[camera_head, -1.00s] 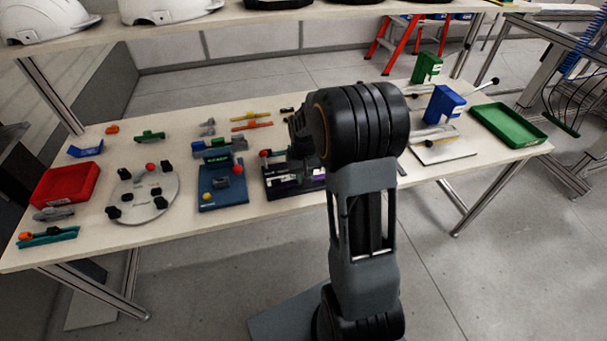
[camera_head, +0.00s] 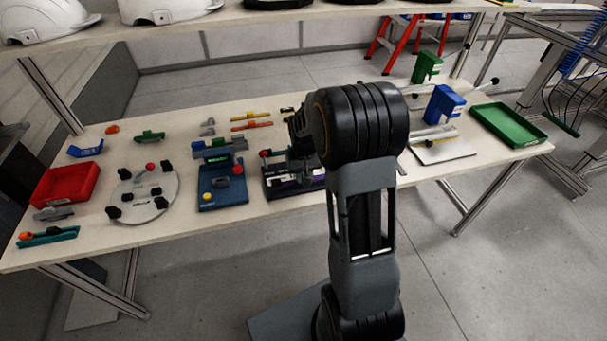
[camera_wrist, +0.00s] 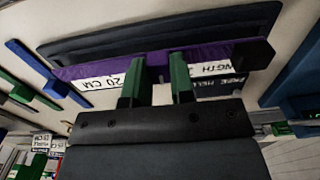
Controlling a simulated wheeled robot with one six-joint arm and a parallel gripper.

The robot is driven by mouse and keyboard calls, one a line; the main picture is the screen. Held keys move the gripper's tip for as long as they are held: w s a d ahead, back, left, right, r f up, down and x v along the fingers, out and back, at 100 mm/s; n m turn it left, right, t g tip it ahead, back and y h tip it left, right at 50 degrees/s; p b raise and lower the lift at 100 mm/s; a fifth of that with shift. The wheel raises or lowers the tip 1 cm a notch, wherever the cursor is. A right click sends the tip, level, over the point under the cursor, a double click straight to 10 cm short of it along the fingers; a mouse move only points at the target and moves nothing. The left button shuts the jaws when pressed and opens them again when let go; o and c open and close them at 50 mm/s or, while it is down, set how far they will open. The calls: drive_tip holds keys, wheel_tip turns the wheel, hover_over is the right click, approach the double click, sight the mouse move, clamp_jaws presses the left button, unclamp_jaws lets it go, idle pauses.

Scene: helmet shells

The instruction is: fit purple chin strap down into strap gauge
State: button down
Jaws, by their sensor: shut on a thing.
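The purple chin strap (camera_wrist: 215,54) is a long purple strip lying across the upper wrist view, with a black block at its right end. My gripper (camera_wrist: 158,74) has two green fingers shut on the strap near its middle. The strap gauge (camera_wrist: 150,36) is a dark plate with a raised rim, behind and around the strap; white labels reading "20 CM" and "LENGTH" show beside the strap. In the head view the gauge (camera_head: 272,190) stands on the table, partly hidden by my arm, with purple showing low on it. I cannot tell whether the strap is fully seated.
A blue fixture (camera_head: 222,193) stands left of the gauge, then a round grey plate (camera_head: 150,207) with black blocks and a red tray (camera_head: 66,184). A blue block (camera_head: 446,104) and a green tray (camera_head: 508,125) are to the right.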

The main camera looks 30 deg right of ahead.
drive_tip(key=shift+f+b, duration=0.6)
drive_tip(key=shift+f, duration=0.25)
drive_tip(key=c, duration=0.9)
unclamp_jaws()
drive_tip(key=shift+r, duration=0.1)
wheel_tip(320, 180, up, 14)
drive_tip(key=shift+p, duration=0.45)
drive_tip(key=s+a+r+n+t+p, duration=0.1)
drive_tip(key=s+a+r+p, duration=0.1)
drive_tip(key=s+a, duration=0.3)
drive_tip(key=s+a+r+n+t+p, duration=0.1)
drive_tip(key=s+a, duration=0.3)
drive_tip(key=s, duration=0.7)
drive_tip(key=shift+a+r+t+p, duration=0.35)
drive_tip(key=shift+r+t, duration=0.2)
drive_tip(key=shift+t, duration=0.25)
